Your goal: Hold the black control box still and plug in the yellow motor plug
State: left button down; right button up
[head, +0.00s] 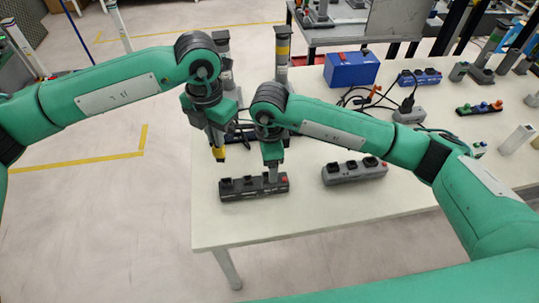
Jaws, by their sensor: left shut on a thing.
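The black control box (250,192) lies near the front left of the white table, with dark sockets along its top and a small red part at its right end. My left gripper (217,148) is shut on the yellow motor plug (219,155), which it holds above the left part of the box, apart from it. My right gripper (273,177) points down at the right part of the box and seems to touch it. Its fingertips are too small and hidden to show whether they grip.
A grey socket box (354,172) lies to the right on the table (320,222). A blue case (351,69), dark cables and a blue socket strip (419,77) are behind. Another coloured strip (479,108) lies at the right. The table front is clear.

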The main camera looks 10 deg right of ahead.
aim_at(254, 185)
notch_tip(254, 185, down, 10)
jog(key=shift+f, duration=0.15)
dwell(0.3)
jog(key=c, duration=1.2)
pick_arm(q)
jog(key=shift+s+d+n, duration=0.1)
jog(key=shift+n, duration=1.6)
jog(key=shift+a, duration=0.2)
jog(key=shift+f, duration=0.1)
jog(key=shift+f, duration=4.25)
